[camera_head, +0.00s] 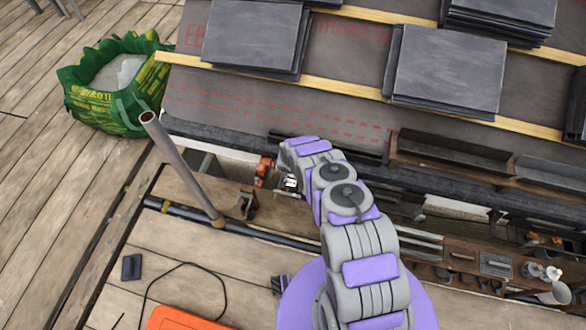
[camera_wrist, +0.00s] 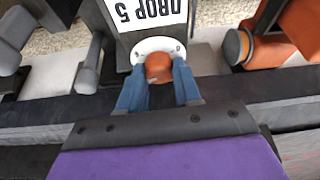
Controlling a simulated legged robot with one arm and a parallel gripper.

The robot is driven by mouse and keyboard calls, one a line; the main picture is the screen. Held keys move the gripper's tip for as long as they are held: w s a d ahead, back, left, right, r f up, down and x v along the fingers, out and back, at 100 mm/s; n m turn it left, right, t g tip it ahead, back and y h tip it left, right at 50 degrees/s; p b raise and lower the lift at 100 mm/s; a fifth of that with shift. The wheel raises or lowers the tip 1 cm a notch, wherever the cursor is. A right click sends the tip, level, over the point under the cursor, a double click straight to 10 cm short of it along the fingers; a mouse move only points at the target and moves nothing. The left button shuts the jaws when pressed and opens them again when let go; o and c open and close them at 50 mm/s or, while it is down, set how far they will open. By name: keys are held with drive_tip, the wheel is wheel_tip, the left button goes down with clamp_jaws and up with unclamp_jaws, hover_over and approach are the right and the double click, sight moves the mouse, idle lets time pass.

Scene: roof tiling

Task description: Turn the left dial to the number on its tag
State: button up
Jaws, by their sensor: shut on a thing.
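In the wrist view, a round orange-brown knob (camera_wrist: 158,67) sits in front of a white oval dial plate (camera_wrist: 140,46). The blue fingers of my gripper (camera_wrist: 158,80) stand on both sides of the knob and are shut on it. A white tag (camera_wrist: 150,14) with black letters reading "DROP 5" lies just beyond the plate. The fingers and knob hide part of the dial face, and I cannot read its setting. In the head view, my gripper (camera_head: 289,184) is at the eave, mostly hidden by my arm; the dial cannot be made out there.
In the head view, a metal pole (camera_head: 182,168) rises left of my arm. Slate stacks (camera_head: 257,35) lie on the roof, and a green bag (camera_head: 118,85) stands back left.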

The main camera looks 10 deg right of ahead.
drive_tip(key=o, duration=1)
drive_tip(key=shift+o, duration=0.2)
drive_tip(key=shift+r, duration=0.1)
drive_tip(key=p+v, duration=0.4)
drive_tip(key=shift+a+r, duration=0.1)
drive_tip(key=p+v, duration=0.7)
drive_tip(key=v, duration=0.6)
drive_tip(key=shift+p, duration=0.35)
